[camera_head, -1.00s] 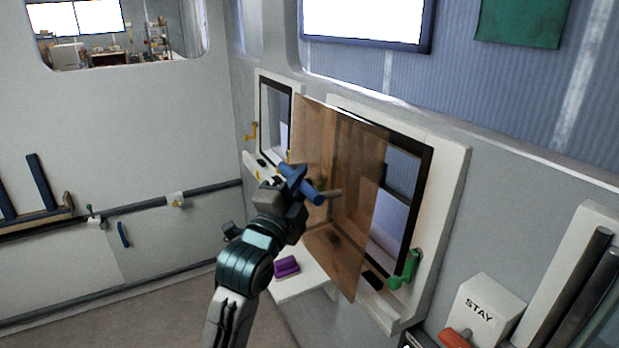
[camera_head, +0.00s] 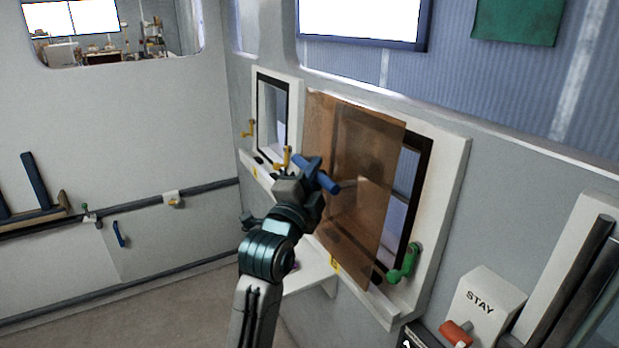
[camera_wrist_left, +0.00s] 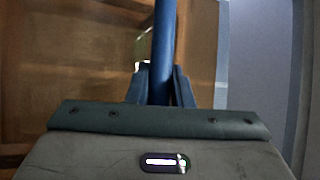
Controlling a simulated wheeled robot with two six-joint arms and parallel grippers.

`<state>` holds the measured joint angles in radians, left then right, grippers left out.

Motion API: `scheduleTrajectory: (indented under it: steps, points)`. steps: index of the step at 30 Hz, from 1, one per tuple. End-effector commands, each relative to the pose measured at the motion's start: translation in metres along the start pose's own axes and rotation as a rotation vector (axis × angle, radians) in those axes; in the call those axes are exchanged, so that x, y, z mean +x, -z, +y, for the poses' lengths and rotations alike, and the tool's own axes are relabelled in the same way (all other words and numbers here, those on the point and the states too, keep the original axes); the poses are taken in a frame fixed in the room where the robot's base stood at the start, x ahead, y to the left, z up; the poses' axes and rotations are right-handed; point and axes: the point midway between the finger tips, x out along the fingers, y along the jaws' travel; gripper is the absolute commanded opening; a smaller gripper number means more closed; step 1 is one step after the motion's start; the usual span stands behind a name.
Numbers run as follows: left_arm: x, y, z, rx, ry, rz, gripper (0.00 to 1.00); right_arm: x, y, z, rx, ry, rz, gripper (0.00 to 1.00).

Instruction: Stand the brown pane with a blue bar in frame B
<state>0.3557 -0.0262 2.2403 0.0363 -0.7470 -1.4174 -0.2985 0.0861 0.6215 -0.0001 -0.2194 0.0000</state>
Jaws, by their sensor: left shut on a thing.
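The brown see-through pane (camera_head: 350,215) is upright in front of the larger white-rimmed frame (camera_head: 440,200) on the right wall, covering most of its opening. The frame's dark right edge shows past the pane; I cannot read its letter. My left gripper (camera_head: 316,179) is shut on the blue bar (camera_head: 328,184) on the pane's near face. In the left wrist view the jaws (camera_wrist_left: 157,88) close around the blue bar (camera_wrist_left: 163,45), with the brown pane (camera_wrist_left: 60,70) behind. Whether the pane's lower edge touches the sill is unclear. My right gripper is out of view.
A smaller white frame (camera_head: 271,118) is at the left, with yellow latches (camera_head: 249,128). A green handle (camera_head: 405,264) sits at the larger frame's lower right. A white STAY block (camera_head: 484,305) and dark bars (camera_head: 575,285) stand further right. A white shelf (camera_head: 308,270) is below.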

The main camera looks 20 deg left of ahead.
Motion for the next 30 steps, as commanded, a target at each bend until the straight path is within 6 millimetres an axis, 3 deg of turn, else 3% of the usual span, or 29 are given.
scheduleTrajectory:
  steps: [14,30]
  points:
    - [0.015,0.011,0.007,-0.003,0.008,0.002,0.0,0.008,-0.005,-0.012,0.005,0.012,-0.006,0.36]
    - [0.032,0.023,0.017,-0.003,0.006,0.001,0.0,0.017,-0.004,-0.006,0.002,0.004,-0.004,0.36]
